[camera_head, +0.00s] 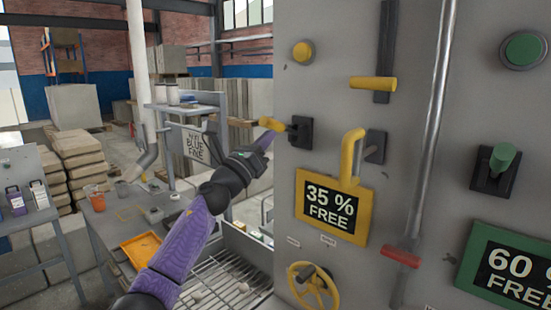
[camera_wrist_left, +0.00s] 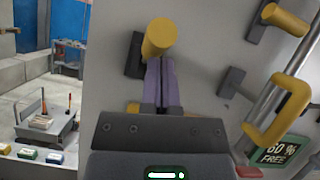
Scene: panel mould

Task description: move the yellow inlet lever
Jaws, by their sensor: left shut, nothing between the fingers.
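A yellow-tipped lever (camera_head: 272,124) on a dark mount (camera_head: 300,132) sticks out from the left part of the grey panel. In the left wrist view its round yellow end (camera_wrist_left: 160,38) faces me. My left gripper (camera_head: 266,139) is shut and empty, with its purple fingers (camera_wrist_left: 161,75) just below the yellow end; I cannot tell whether they touch it. Another yellow lever (camera_head: 373,83) sits in a dark vertical slot higher up. A yellow looped handle (camera_head: 352,155) is to the right. No readable label shows which lever is the inlet. My right gripper is not in view.
A yellow "35 % FREE" sign (camera_head: 331,206) and a yellow handwheel (camera_head: 312,285) are lower on the panel. A vertical metal pipe (camera_head: 432,120) separates them from a green lever (camera_head: 502,157). A workbench with an orange tray (camera_head: 141,249) stands at left.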

